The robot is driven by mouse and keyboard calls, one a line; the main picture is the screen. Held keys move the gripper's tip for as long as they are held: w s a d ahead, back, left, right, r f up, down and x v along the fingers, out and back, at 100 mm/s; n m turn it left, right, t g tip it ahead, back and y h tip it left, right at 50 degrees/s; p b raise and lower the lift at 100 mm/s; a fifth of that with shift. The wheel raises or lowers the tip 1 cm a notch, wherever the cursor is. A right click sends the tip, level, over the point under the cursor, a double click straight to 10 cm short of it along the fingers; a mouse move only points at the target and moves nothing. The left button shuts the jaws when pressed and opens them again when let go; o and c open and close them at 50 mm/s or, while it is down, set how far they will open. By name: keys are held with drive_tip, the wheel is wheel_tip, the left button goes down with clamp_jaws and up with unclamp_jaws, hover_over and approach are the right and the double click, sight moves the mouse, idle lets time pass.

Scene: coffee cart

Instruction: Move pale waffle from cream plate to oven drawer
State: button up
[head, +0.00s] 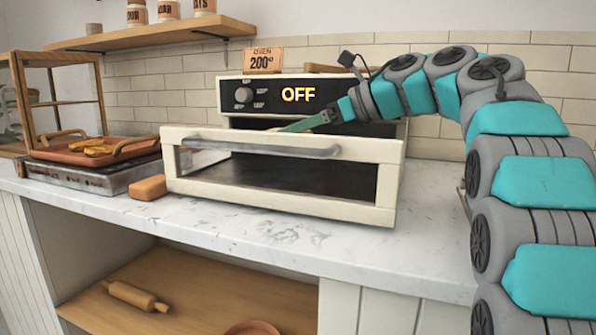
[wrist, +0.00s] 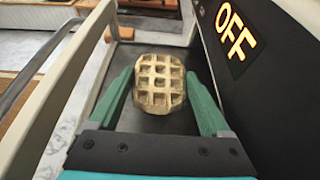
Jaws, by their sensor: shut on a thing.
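The pale waffle (wrist: 160,85) is squarish with rounded corners and a grid of pockets. In the wrist view it lies between the two green fingers of my gripper (wrist: 160,77), which is shut on it. My gripper (head: 298,125) reaches down into the open oven drawer (head: 385,152), behind its cream front and handle. The drawer's dark floor shows beneath the waffle; I cannot tell whether the waffle touches it. The waffle is hidden in the head view. The cream plate is in neither view.
The oven's display (head: 298,95) reads OFF, and its dark face is close on the right in the wrist view. A terracotta tray (head: 62,155) with golden-brown food stands at left on a metal unit (head: 100,178). An orange-brown block (head: 147,188) lies beside the drawer. The front counter is clear.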

wheel_tip(320, 180, down, 6)
drive_tip(key=b, duration=0.2)
drive_tip(key=shift+r+b, duration=0.1)
drive_tip(key=shift+b, duration=0.3)
drive_tip(key=shift+w+f+p, duration=0.15)
drive_tip(key=shift+f+p, duration=0.15)
drive_tip(key=shift+p, duration=0.05)
drive_tip(key=shift+d, duration=0.1)
drive_tip(key=shift+f+b, duration=0.25)
drive_tip(key=shift+b, duration=0.1)
drive_tip(key=o, duration=1.2)
drive_tip(key=shift+r, duration=0.1)
drive_tip(key=shift+r+p, duration=0.15)
drive_tip(key=shift+p, duration=0.15)
drive_tip(key=v, duration=0.6)
drive_tip(key=shift+w, duration=0.1)
drive_tip(key=shift+v, duration=0.75)
